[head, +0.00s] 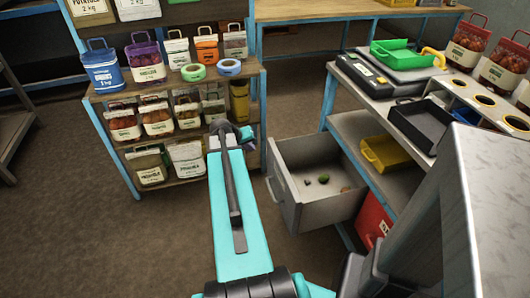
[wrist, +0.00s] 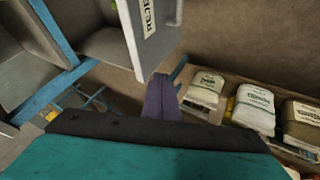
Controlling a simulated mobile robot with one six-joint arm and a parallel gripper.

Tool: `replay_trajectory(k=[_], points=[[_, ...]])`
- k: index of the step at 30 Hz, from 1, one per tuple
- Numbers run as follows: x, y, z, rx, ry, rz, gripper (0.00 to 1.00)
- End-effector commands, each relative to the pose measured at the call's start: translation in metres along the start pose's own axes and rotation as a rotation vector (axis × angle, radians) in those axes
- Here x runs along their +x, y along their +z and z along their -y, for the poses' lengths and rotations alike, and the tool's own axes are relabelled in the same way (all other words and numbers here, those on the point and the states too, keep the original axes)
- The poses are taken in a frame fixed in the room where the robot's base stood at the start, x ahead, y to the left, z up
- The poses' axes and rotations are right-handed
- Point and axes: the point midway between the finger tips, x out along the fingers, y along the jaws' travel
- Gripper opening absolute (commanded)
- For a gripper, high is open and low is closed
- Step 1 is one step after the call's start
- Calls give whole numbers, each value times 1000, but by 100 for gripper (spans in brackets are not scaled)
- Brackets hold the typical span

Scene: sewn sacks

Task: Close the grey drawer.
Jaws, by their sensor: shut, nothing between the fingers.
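The grey drawer (head: 327,207) is pulled out from under the workbench on the right in the head view, with a few small brown and green bits on its floor. Its front panel faces left towards the shelf rack. In the wrist view the drawer (wrist: 150,25) shows its front with a white label and a pale handle at the top. My gripper (head: 251,146) is just left of the drawer's back left corner. Its purple fingers (wrist: 160,97) are shut and empty, close below the drawer's front edge in the wrist view; I cannot tell whether they touch it.
A blue-framed rack (head: 180,87) with bags and tape rolls stands close left of my gripper. The workbench (head: 357,124) holds a green tray (head: 396,54) and a black tray (head: 420,122). A yellow bin (head: 386,153) sits below. Floor (head: 130,240) is open at front left.

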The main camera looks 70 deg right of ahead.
Motion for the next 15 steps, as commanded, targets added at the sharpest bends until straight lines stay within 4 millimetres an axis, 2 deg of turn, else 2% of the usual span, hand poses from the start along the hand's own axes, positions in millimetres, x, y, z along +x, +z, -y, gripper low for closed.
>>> replay_trajectory(k=[8,15], points=[[14,0,0,0,0,3,0],[44,-1,0,0,1,3,0]])
